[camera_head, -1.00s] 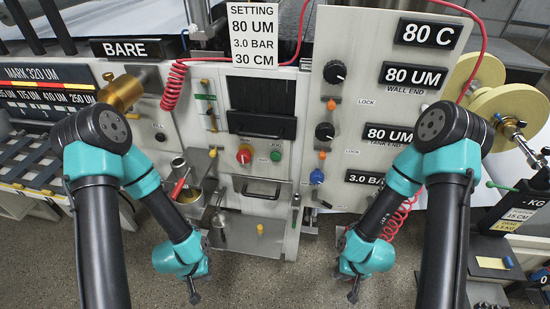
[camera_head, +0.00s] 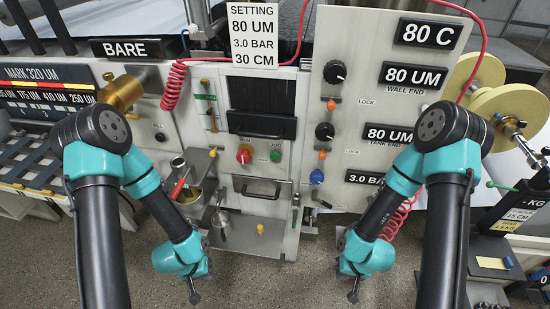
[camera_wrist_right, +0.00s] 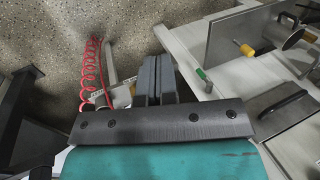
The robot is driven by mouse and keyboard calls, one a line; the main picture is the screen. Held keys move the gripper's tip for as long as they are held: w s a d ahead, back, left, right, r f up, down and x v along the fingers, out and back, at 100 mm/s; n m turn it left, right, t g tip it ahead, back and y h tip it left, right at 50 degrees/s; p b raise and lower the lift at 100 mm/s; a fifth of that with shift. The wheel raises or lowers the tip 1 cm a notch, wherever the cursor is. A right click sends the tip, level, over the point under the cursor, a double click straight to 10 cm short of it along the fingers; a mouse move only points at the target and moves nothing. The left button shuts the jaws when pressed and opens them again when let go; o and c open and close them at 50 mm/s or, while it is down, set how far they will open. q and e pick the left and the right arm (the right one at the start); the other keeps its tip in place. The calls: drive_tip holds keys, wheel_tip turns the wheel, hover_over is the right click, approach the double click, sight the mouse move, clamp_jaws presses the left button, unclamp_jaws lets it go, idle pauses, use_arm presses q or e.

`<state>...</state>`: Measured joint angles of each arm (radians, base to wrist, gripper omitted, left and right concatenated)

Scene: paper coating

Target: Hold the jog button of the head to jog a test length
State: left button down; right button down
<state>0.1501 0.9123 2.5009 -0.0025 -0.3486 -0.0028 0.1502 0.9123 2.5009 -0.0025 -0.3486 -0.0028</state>
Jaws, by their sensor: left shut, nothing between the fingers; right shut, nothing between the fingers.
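The green jog button (camera_head: 276,156) sits on the grey front panel of the head, marked JOG, with a red knob (camera_head: 244,154) to its left. Nothing touches the button. My left gripper (camera_head: 195,298) is shut and empty, pointing down above the floor at lower left of the panel. My right gripper (camera_head: 353,297) is shut and empty, pointing down at lower right, apart from the panel. In the right wrist view its shut fingers (camera_wrist_right: 158,80) point toward the floor, beside the panel's lower edge. The jog button does not show in that view.
A setting card (camera_head: 252,36) reads 80 UM, 3.0 BAR, 30 CM. A cup bracket (camera_head: 195,185) juts out left of the panel. Black knobs (camera_head: 335,72) and readouts are at right. A red coiled hose (camera_head: 400,215) hangs behind my right arm. The floor between my grippers is clear.

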sight(276, 156)
idle(0.7)
drive_tip(key=w+a+r+t+y, duration=0.1)
drive_tip(key=w+a+r+t, duration=0.35)
drive_tip(key=w, duration=0.25)
drive_tip(key=w+a+r+t, duration=0.3)
drive_tip(key=w+a+r, duration=0.1)
drive_tip(key=w+a, duration=0.25)
drive_tip(key=w+a+r+t+y, duration=0.2)
drive_tip(key=w+a+r, duration=0.1)
drive_tip(key=a+r, duration=0.3)
drive_tip(key=w+a+r+n+t+y, duration=0.1)
drive_tip(key=w+a+r+t+y, duration=0.1)
drive_tip(key=a+r, duration=0.4)
drive_tip(key=shift+w+a+r+t+y, duration=0.35)
drive_tip(key=shift+w+r+t, duration=0.15)
drive_tip(key=shift+r+t, duration=0.1)
drive_tip(key=w+d, duration=0.1)
drive_tip(key=w, duration=0.7)
drive_tip(key=shift+w+d, duration=0.3)
drive_tip(key=shift+w, duration=0.05)
drive_tip(key=shift+w, duration=0.2)
idle(0.5)
drive_tip(key=shift+w, duration=0.2)
